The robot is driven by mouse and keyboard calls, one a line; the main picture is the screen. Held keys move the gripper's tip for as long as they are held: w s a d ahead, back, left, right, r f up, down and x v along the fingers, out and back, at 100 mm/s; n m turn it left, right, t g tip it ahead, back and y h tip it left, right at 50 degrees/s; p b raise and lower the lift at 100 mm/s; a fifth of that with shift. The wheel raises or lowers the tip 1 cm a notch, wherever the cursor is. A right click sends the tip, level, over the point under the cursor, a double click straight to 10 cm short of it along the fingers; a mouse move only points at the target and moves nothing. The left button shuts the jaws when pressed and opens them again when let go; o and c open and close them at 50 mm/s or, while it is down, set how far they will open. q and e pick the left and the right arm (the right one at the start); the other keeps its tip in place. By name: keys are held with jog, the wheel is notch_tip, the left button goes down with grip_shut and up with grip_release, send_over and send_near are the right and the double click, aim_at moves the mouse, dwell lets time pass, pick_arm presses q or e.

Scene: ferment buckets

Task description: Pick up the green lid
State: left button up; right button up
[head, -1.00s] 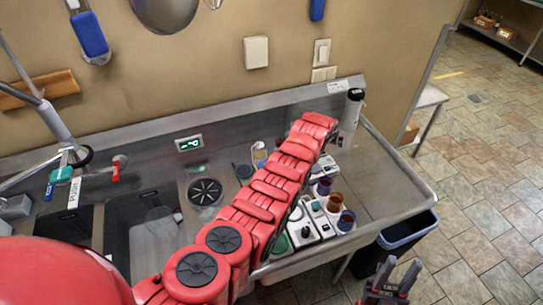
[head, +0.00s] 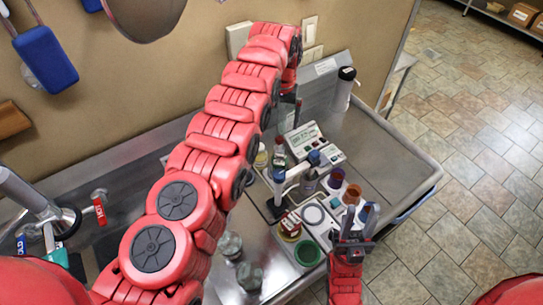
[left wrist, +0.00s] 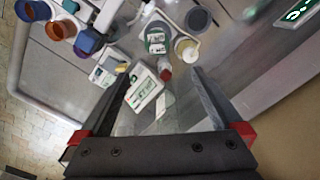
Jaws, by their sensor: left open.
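A round green lid (head: 307,253) lies near the front edge of the metal counter in the head view. My left gripper (head: 288,112) hangs over the back of the counter, well away from the lid and partly hidden by my arm. In the left wrist view my left gripper (left wrist: 160,88) is open and empty, its fingers spread above a white instrument (left wrist: 145,88). My right gripper (head: 357,218) is at the counter's front edge, to the right of the lid, with its two fingers apart and nothing seen between them.
Small instruments, a red-capped bottle (head: 278,148) and coloured cups, including an orange one (head: 352,194), crowd the counter between my grippers. Glass jars (head: 230,245) stand left of the lid. A white cylinder (head: 343,90) stands at the back. The counter's right part (head: 390,150) is clear.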

pick_arm(q)
notch_tip(320, 180, down, 3)
jog(key=b, duration=1)
send_over(280, 156)
jog(key=f, duration=0.8)
jog(key=shift+w+a, duration=0.15)
jog(key=shift+w, duration=0.1)
jog(key=shift+f, duration=0.3)
jog(key=shift+s+f+p, duration=0.1)
jog(key=shift+f+p, duration=0.3)
jog(key=shift+p, duration=0.4)
jog(key=f, duration=0.3)
jog(key=shift+s+f+b, duration=0.2)
jog(key=shift+f+b, duration=0.15)
jog(key=shift+w+f, duration=0.1)
jog(key=shift+f, duration=0.3)
jog(key=shift+c, duration=0.2)
jog(key=shift+r, duration=0.1)
jog(key=c, duration=1.2)
